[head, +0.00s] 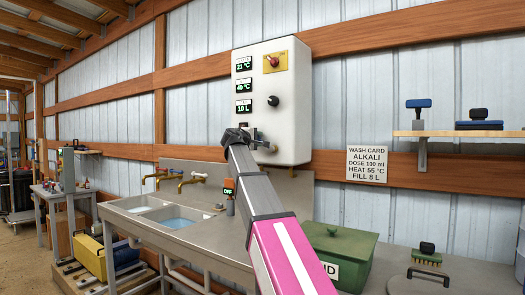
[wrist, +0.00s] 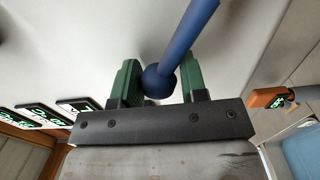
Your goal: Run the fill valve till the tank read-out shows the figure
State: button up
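A white control box (head: 272,150) hangs on the wall with several green read-outs. The lowest read-out (head: 244,106) appears to show 10 L; I cannot rule out a decimal point. The ones above appear to show 40 °C and 21 °C. My gripper (head: 240,136) is at the box's lower left in the head view and hides what is behind it. In the wrist view, my gripper's green fingers (wrist: 158,82) stand apart on both sides of a blue ball knob (wrist: 157,84) on a blue rod. A narrow gap shows at the right finger; contact on the left is unclear.
A wash card (head: 374,164) reads alkali, dose 100 ml, heat 55 °C, fill 8 L. A sink (head: 133,204) with brass taps is left; a green bin (head: 342,252) stands right.

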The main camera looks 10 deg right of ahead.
jog(key=shift+w+a+f, duration=0.1)
jog(key=shift+a+f, duration=0.05)
jog(key=shift+f, duration=0.9)
jog(key=shift+w+a+f, duration=0.1)
jog(key=shift+f, duration=0.9)
jog(key=shift+c, duration=0.2)
jog(key=shift+o, duration=0.3)
jog(key=shift+w+a+f, duration=0.1)
jog(key=shift+f, duration=0.4)
jog(key=shift+o, duration=0.8)
jog(key=shift+f, duration=0.1)
jog(key=shift+a, duration=0.1)
jog(key=o, duration=1.2)
jog(key=shift+w, duration=0.1)
send_near(259, 150)
jog(key=shift+w+d, duration=0.25)
jog(key=shift+d, duration=0.15)
